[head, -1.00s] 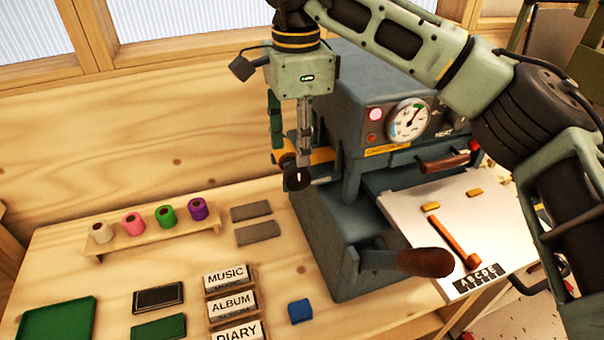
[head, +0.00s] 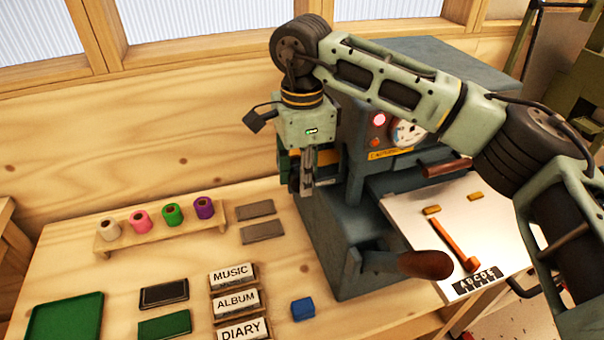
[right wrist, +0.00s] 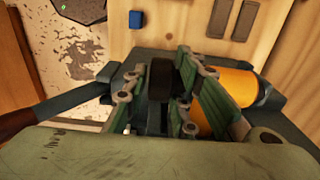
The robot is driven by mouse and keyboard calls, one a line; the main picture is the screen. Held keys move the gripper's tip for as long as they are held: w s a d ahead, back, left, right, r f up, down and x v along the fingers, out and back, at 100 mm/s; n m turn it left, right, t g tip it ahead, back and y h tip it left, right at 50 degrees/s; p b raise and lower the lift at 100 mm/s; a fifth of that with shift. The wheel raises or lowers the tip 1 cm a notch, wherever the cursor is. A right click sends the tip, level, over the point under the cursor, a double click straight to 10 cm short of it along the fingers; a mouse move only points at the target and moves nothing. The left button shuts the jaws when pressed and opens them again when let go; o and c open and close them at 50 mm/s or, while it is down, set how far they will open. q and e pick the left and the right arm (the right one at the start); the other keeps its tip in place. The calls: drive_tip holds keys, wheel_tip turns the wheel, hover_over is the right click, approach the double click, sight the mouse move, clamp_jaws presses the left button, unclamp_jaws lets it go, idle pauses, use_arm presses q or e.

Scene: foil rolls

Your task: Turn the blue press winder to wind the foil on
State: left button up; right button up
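The blue-grey press (head: 350,225) stands on the bench, with its winder on the left side. The winder's dark knob (right wrist: 164,78) shows in the right wrist view between the two fingers. An orange-gold foil roll (right wrist: 212,108) lies just right of it, partly behind a finger. My right gripper (head: 302,186) points down at the press's left side, and it also shows in the right wrist view (right wrist: 165,85). Its fingers lie along both sides of the knob with no clear gap, seemingly shut on it. In the head view, the gripper mostly hides the knob and roll. My left gripper is not in view.
A rack (head: 160,232) holds several coloured rolls at left. Title blocks (head: 236,302), a blue block (head: 302,309) and a green tray (head: 64,318) lie in front. The press's brown-gripped lever (head: 425,264) sticks out over a pale plate (head: 425,205) at right.

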clamp_jaws()
drive_tip(key=shift+f+y+b, duration=0.15)
drive_tip(key=shift+y+b, duration=0.15)
drive_tip(key=shift+b, duration=0.15)
drive_tip(key=shift+d+b, duration=0.1)
drive_tip(key=shift+b, duration=0.2)
drive_tip(key=shift+y, duration=0.4)
drive_tip(key=shift+r, duration=0.2)
drive_tip(key=shift+o, duration=2.1)
unclamp_jaws()
wheel_tip(320, 180, up, 12)
drive_tip(key=d, duration=0.1)
drive_tip(key=shift+w+d, duration=0.2)
drive_tip(key=shift+w, duration=0.05)
